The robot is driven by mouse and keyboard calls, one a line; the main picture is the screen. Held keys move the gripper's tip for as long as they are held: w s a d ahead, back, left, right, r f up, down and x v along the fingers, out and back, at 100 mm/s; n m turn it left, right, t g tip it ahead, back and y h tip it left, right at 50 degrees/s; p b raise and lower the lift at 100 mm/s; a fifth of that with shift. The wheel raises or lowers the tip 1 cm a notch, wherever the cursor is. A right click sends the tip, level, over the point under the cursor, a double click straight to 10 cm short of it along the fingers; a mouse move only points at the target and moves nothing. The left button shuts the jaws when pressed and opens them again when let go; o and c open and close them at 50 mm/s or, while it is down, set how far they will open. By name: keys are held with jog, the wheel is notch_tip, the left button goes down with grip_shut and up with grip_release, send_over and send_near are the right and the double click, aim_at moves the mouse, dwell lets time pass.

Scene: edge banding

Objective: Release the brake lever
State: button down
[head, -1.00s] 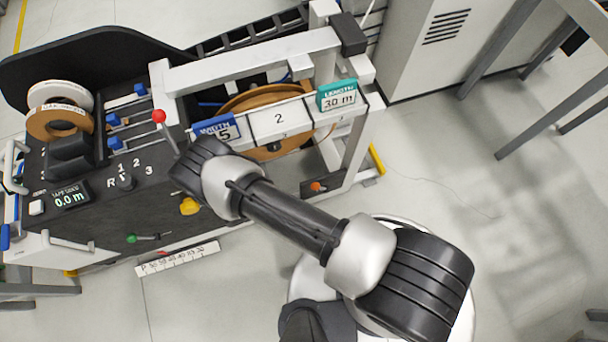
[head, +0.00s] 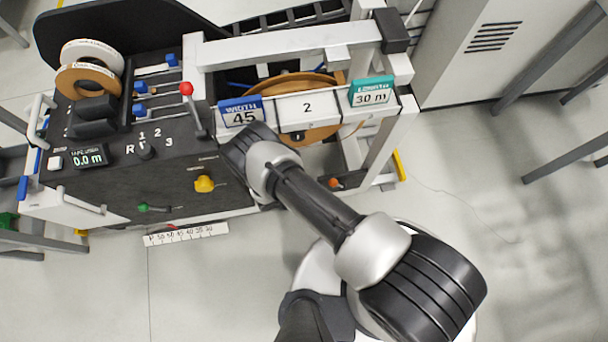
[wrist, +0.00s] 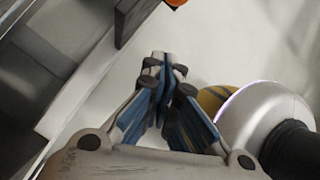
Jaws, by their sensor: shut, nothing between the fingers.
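My gripper (wrist: 165,68) shows in the wrist view, its blue-padded fingertips together with nothing between them. In the head view it is hidden behind my arm. No lever is legibly marked as the brake. A lever with a red ball knob (head: 187,89) stands up from the machine's top. A yellow knob (head: 204,184) and a green-ended lever (head: 144,207) are on the front panel. An orange knob (head: 334,183) sits low on the frame below the spool. An orange knob (wrist: 176,2) is cut off at the wrist view's top edge, apart from my fingertips.
The machine's frame carries a brown spool (head: 322,133) and signs for width 45 and length 30 m. A numbered scale strip (head: 186,234) sticks out at the front. A grey cabinet (head: 468,50) stands at the back right.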

jog(key=w+d, duration=0.1)
jog(key=d, duration=0.1)
jog(key=w+d+f, duration=0.1)
jog(key=w+d, duration=0.1)
jog(key=shift+w+b, duration=0.25)
jog(key=shift+b, duration=0.15)
jog(key=shift+r, duration=0.15)
jog(key=shift+d+r+y+p, duration=0.25)
jog(key=shift+y+p, duration=0.3)
jog(key=shift+y, duration=0.05)
